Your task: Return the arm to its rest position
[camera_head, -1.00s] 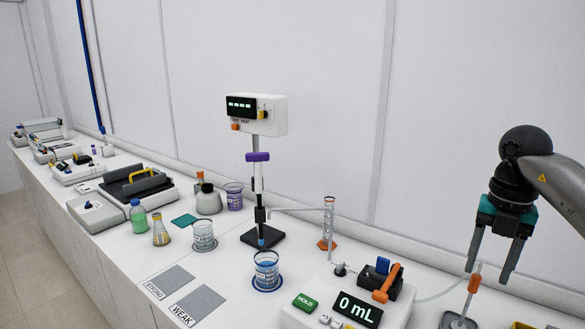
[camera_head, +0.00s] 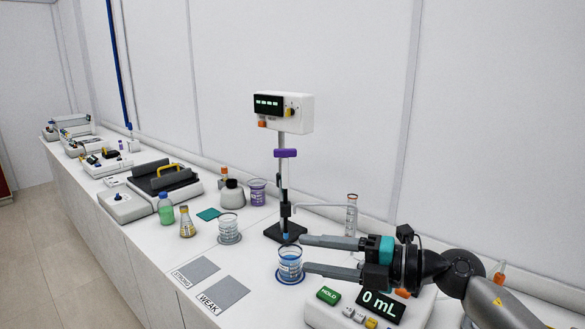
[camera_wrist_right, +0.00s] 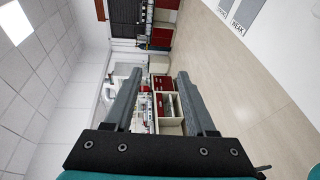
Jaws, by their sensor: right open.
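My right gripper (camera_head: 318,256) reaches in from the right in the head view. Its two long dark fingers point left and are spread apart with nothing between them. It appears over the bench beside the blue-liquid beaker (camera_head: 290,266) and in front of the stand's black base (camera_head: 285,233). In the right wrist view the gripper (camera_wrist_right: 157,90) also shows both fingers apart, with the room and floor beyond them. My left gripper is not in view. The arm hides part of the 0 mL device (camera_head: 333,314) and the bench's right side.
The stand's display box (camera_head: 297,112) rises behind the gripper. A glass cylinder (camera_head: 351,215) stands behind the arm. A clear beaker (camera_head: 229,229), a yellow flask (camera_head: 187,222) and a green bottle (camera_head: 165,210) stand left. The STRONG and WEAK grey pads (camera_head: 223,293) are bare.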

